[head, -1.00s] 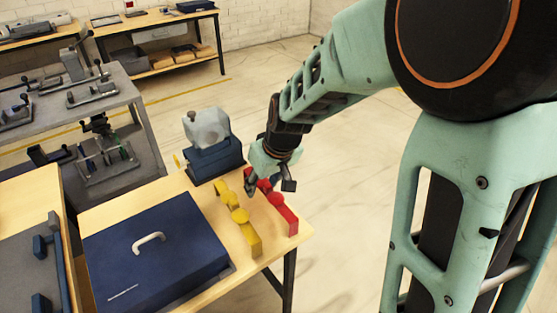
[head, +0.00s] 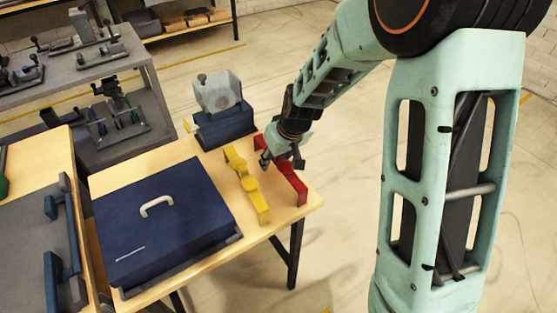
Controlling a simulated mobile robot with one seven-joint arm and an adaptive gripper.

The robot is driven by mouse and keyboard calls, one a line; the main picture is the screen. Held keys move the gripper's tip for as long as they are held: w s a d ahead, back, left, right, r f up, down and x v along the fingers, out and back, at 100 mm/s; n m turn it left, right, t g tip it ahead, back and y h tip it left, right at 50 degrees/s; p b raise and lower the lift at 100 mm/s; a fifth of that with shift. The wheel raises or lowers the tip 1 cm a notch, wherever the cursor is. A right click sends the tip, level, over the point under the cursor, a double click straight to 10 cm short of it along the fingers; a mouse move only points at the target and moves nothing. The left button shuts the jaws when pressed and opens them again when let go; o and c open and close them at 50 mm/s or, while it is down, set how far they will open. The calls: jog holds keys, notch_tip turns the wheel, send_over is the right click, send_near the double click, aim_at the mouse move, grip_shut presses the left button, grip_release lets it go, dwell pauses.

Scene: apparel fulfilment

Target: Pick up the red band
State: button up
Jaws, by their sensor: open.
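The red band (head: 293,182) lies on the right side of the wooden table (head: 283,217), close to its right edge. It looks like a long strap with a wider middle part. My gripper (head: 282,161) is open at the band's far half and hides part of it. I cannot tell whether the fingers touch the band. A similar yellow band (head: 248,184) lies just to the left of the red one, apart from it.
A dark blue case (head: 170,222) with a white handle fills the table's left part. A blue device with a translucent top (head: 222,112) stands at the back. A grey bench with metal fixtures (head: 90,70) is behind on the left. Floor is clear to the right.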

jog(key=shift+x, duration=1.25)
jog(key=shift+c, duration=0.3)
jog(key=c, duration=1)
